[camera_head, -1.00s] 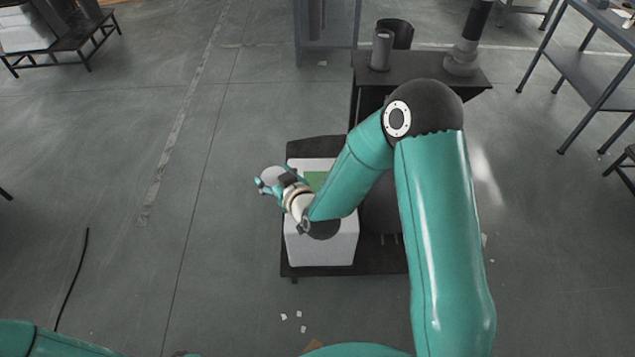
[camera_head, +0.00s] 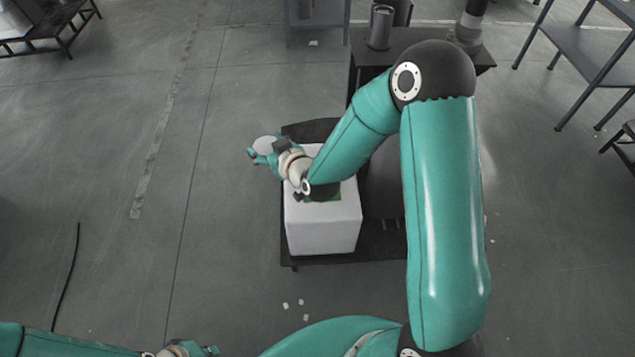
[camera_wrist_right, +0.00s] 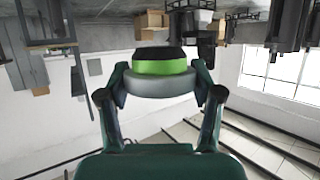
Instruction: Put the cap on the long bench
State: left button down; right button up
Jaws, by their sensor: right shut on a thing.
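My right gripper (camera_head: 262,150) is shut on the cap, a round grey piece (camera_head: 265,145) held above the left edge of a white block. In the right wrist view the cap (camera_wrist_right: 163,70) has a grey rim, a green band and a black top, between the two fingers (camera_wrist_right: 162,95). My left gripper (camera_head: 200,351) is at the bottom edge of the head view, partly cut off; its jaws are unclear. A low dark bench (camera_head: 60,37) stands at the upper left with a pale load on it. I cannot tell whether this is the long bench.
The white block (camera_head: 322,228) stands on a low dark platform (camera_head: 375,243), with a green patch partly hidden by my arm. Behind is a dark table (camera_head: 410,45) bearing a grey cylinder (camera_head: 380,27). A metal shelf (camera_head: 580,55) is at the right. Open floor lies left.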

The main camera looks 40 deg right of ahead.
jog(key=s+d+f+n+y+b, duration=0.2)
jog(key=d+b, duration=0.6)
jog(key=n+y+b, duration=0.1)
jog(key=y+b, duration=0.1)
jog(key=b, duration=0.9)
send_over(341, 208)
jog(key=shift+g, duration=0.4)
notch_tip(341, 208, down, 21)
jog(key=shift+f, duration=0.1)
jog(key=shift+f+b, duration=0.45)
jog(key=shift+f, duration=1.85)
jog(key=shift+f, duration=0.15)
jog(key=o, duration=1.1)
